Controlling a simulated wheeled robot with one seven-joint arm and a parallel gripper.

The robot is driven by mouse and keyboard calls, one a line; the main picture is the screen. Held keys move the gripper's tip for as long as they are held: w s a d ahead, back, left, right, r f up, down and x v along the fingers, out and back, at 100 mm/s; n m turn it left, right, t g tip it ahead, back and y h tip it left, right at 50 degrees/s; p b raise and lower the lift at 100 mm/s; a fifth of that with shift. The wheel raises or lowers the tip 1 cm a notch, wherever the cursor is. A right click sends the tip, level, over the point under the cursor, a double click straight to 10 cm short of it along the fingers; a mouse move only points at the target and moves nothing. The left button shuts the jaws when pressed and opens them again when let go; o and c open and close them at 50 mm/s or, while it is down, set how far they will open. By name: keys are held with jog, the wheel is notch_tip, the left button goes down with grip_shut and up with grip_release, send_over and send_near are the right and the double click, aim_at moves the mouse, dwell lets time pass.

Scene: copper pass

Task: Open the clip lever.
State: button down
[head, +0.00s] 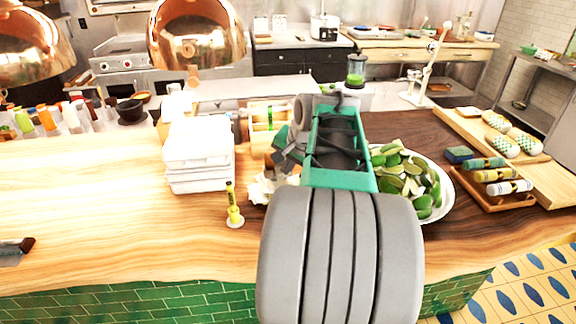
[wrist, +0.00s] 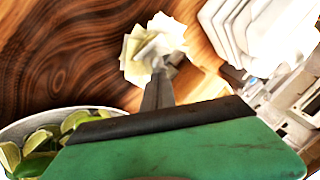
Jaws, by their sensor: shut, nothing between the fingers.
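My gripper (wrist: 158,78) shows in the wrist view as narrow grey fingers, shut and empty, below a fan of pale slips (wrist: 135,48). A whitish-grey piece (wrist: 154,46) lies over the slips at the fingertips. It may be the clip with its lever, but its shape is too unclear to tell whether it is open. I cannot tell whether the fingertips touch it. In the head view the pale slips (head: 268,188) lie on the wooden counter, just left of my arm. My arm and green gripper body hide part of that area, and the fingertips are not clear there.
A stack of white containers (head: 198,155) stands left of the slips. A yellow marker (head: 233,206) stands upright in front of it. A bowl of limes (head: 448,208) is close on the right, with a wooden tray of rolls (head: 503,200) beyond. The counter's left front (head: 110,220) is largely clear.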

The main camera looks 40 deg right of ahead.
jog(key=shift+f+b, duration=0.15)
jog(key=shift+b, duration=0.2)
jog(key=shift+s+a+f+t+b, duration=0.15)
jog(key=shift+t+b, duration=0.15)
jog(key=shift+b, duration=0.55)
